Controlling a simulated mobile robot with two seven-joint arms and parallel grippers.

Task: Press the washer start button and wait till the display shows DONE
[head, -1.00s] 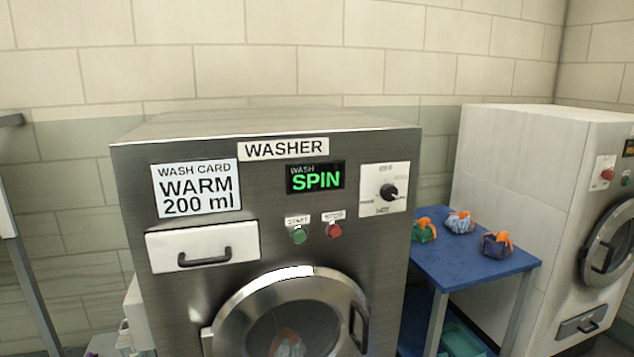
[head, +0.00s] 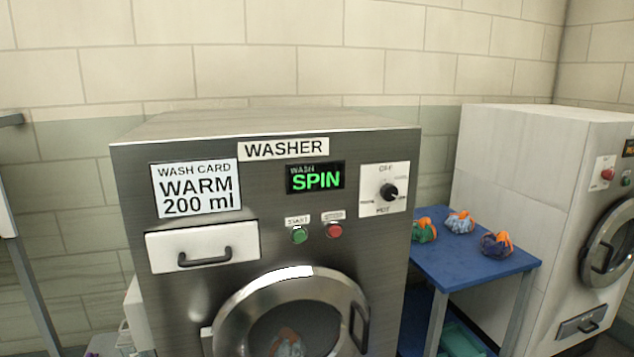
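The steel washer (head: 200,310) stands in the middle of the head view with its round door (head: 232,318) shut. Its display (head: 315,177) shows green text reading "WASH SPIN". The green start button (head: 299,235) sits below the display, with a red button (head: 334,230) to its right. Something blue and orange (head: 288,343) shows behind the door glass. Neither of my grippers is in the head view.
A blue table (head: 470,265) right of the washer holds three small bundles with orange ties, one green (head: 424,232). A white machine (head: 510,170) stands further right. The washer has a drawer (head: 202,246), a dial (head: 388,191) and a wash card (head: 196,188).

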